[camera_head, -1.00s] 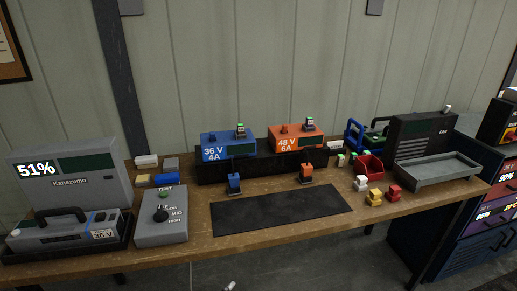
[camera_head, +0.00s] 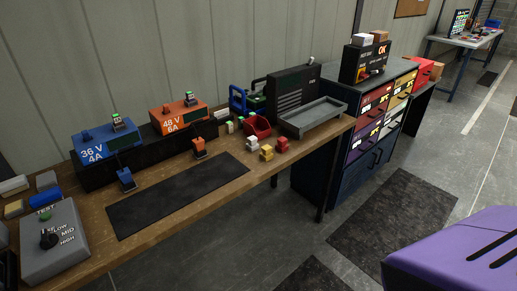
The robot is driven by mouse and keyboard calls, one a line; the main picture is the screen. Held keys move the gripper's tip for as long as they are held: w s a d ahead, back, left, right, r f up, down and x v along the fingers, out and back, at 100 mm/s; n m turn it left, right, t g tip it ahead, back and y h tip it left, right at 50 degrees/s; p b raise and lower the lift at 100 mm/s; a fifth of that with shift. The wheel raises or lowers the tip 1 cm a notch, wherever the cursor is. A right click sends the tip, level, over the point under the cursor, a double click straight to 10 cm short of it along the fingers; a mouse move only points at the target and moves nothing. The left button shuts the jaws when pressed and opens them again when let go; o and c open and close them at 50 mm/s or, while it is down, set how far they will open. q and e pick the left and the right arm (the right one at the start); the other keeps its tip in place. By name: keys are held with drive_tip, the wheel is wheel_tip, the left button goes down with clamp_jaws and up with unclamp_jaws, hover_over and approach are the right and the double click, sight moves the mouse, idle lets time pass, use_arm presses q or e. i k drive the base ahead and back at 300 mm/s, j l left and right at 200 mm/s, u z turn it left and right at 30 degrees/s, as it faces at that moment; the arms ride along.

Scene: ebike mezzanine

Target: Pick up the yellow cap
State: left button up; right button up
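A small yellow cap (camera_head: 266,153) stands on the wooden workbench (camera_head: 228,196), near its front edge and right of the black mat (camera_head: 178,194). A white cap (camera_head: 253,143) is just behind it, and a red cap (camera_head: 283,145) is to its right. Neither of my grippers is in view, and nothing is holding the yellow cap.
A red bin (camera_head: 257,126) and a grey tray (camera_head: 312,116) stand behind the caps. Blue (camera_head: 105,139) and orange (camera_head: 179,116) chargers stand behind the mat. A dark drawer cabinet (camera_head: 352,160) stands right of the bench. A purple object (camera_head: 455,252) fills the lower right corner. Open floor lies in front.

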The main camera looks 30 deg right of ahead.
sight(266, 154)
drive_tip(key=u, duration=0.5)
drive_tip(key=j+u, duration=0.1)
drive_tip(key=u, duration=0.35)
drive_tip(key=i+u, duration=0.1)
drive_tip(key=u, duration=0.4)
drive_tip(key=z, duration=2.45)
